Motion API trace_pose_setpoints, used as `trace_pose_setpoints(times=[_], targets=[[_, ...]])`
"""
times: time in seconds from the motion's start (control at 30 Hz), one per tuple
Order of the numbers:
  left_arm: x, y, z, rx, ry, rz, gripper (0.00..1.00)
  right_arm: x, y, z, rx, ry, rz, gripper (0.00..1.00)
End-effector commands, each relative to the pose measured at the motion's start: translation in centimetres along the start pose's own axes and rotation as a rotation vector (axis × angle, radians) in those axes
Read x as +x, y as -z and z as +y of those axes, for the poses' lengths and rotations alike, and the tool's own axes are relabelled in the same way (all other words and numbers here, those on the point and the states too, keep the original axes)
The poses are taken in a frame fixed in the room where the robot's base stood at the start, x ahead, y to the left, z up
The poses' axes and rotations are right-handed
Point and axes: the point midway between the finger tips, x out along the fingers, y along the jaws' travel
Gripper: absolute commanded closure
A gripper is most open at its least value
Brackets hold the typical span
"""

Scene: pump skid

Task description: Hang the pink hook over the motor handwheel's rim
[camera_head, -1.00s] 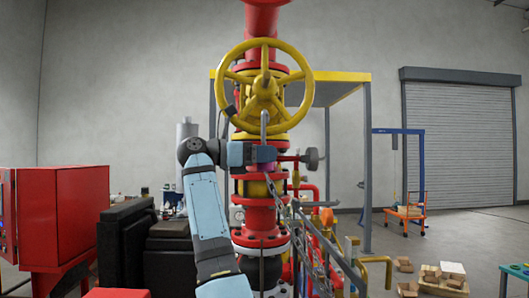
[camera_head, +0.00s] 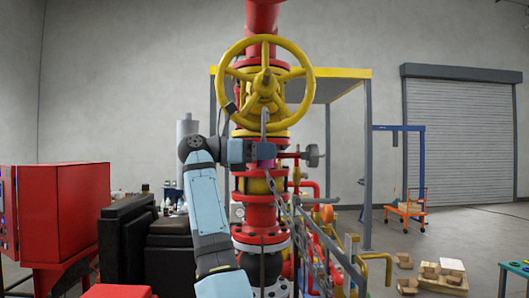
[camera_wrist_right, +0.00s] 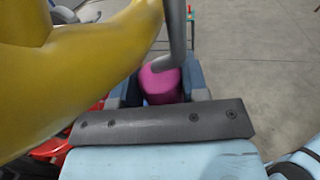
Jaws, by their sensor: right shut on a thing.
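The large yellow motor handwheel (camera_head: 308,84) stands upright on the red valve column. My right gripper (camera_head: 264,151) is just below the lower rim, shut on the pink hook's handle. The grey shank of the pink hook (camera_head: 264,121) rises in front of the lower rim. In the right wrist view, the pink handle (camera_wrist_right: 161,86) sits between the jaws of my right gripper (camera_wrist_right: 160,92). The grey shank bends upward close beside the yellow rim (camera_wrist_right: 95,85). The hook's tip is out of that view, and I cannot tell whether it passes over the rim. My left gripper is not in view.
A grey chain (camera_head: 318,233) slopes down to the right below my gripper. A dark round knob (camera_head: 312,155) on a red stem is close to its right. A red cabinet (camera_head: 75,215) stands at the left. Open floor lies at the right, with several boxes (camera_head: 440,272).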

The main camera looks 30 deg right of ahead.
Motion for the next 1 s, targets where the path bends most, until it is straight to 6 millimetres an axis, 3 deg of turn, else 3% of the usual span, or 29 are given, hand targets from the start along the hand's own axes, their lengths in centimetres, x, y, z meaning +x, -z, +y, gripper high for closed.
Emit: trace_pose_setpoints(times=[1.0], targets=[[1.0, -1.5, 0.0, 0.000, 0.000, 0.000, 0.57, 0.0, 2.6, 0.0, 0.000, -0.001, -0.001, 0.85]])
